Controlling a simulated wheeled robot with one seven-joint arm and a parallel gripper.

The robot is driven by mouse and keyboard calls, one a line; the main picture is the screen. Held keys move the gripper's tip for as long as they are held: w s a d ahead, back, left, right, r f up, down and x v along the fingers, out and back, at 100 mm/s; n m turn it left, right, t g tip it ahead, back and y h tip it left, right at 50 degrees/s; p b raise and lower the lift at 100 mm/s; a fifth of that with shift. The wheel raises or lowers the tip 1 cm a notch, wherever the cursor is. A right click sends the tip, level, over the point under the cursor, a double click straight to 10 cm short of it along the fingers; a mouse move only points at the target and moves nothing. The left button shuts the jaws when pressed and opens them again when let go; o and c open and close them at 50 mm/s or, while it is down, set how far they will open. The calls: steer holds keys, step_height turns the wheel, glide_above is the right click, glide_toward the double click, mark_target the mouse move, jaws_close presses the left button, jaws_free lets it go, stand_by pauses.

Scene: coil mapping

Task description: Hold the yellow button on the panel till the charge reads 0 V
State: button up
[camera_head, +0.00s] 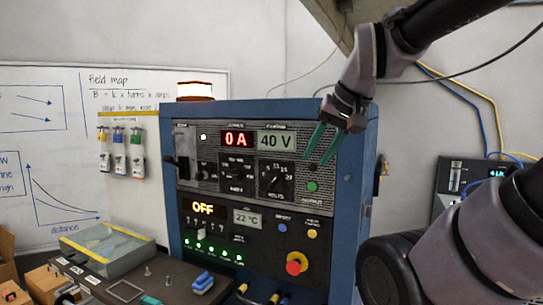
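The panel (217,216) is the black front of a blue cabinet in the middle of the view. Its yellow button (312,234) is at the lower right, right of a blue button (282,227) and above a red knob (296,263) on a yellow base. Nothing touches the yellow button. The charge display (276,141) reads 40 V. My gripper (317,160) hangs in front of the panel's upper right, above the yellow button. Its two teal fingers point down, with a gap between them and nothing held.
A red display (236,139) reads 0 A, and an amber one (203,209) reads OFF. A green button (312,186) sits above the yellow one. A dark bench (165,288) with a clear box (107,248) and a blue clamp (202,282) stands at the lower left.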

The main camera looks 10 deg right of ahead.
jaws_close()
stand_by(1.4)
